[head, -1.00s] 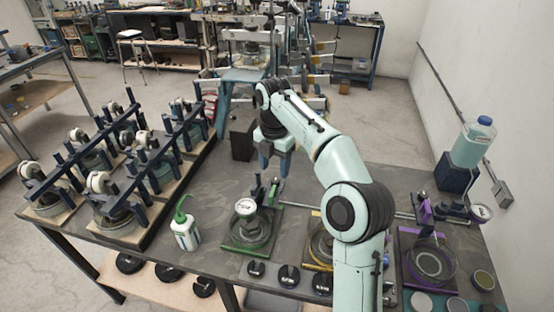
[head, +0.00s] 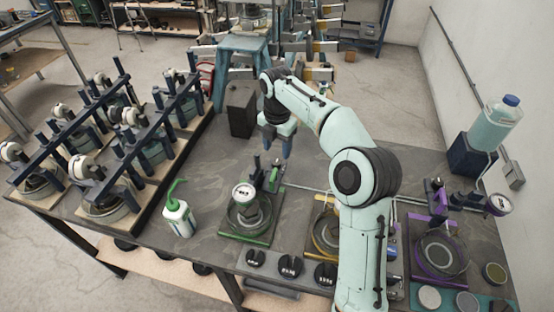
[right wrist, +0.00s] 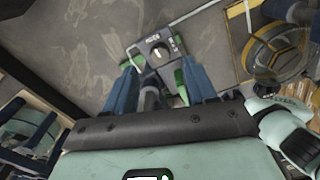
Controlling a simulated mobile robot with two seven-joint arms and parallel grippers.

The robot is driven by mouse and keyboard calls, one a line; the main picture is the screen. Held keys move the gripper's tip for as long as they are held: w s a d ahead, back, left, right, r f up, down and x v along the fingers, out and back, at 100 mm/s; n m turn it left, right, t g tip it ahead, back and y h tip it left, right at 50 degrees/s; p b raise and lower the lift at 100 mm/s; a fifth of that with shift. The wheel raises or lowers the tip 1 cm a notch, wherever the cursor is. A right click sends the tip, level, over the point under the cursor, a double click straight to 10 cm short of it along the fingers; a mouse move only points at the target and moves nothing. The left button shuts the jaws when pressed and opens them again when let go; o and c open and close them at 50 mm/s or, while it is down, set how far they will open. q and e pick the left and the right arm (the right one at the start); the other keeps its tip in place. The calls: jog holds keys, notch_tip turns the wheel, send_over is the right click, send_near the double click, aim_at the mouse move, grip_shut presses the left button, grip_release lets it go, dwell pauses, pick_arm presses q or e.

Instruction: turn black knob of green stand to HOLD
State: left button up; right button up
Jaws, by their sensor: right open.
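The green stand (head: 231,236) is on the bench in the middle of the head view, with a round white-faced dial (head: 244,193) over its ring. Dark posts and a green upright stand at its back. My right gripper (head: 277,150) hangs just above and behind these posts, pointing down, open and empty. In the right wrist view, the black knob (right wrist: 158,55) with a white mark sits on a dark labelled plate, just beyond and between the open fingertips (right wrist: 160,80). The label lettering is too small to read surely. My left gripper is out of view.
A yellow-based stand (head: 318,247) is right of the green one, partly behind my arm, and a purple-based stand (head: 414,262) is farther right. A green-spouted bottle (head: 178,216) stands left. Black weights (head: 290,267) lie in front. A dark box (head: 240,108) stands behind.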

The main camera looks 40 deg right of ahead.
aim_at(277, 161)
notch_tip(277, 161, down, 4)
jog(key=shift+s+f+b, duration=0.1)
jog(key=shift+b, duration=0.2)
jog(key=shift+f, duration=0.4)
grip_shut()
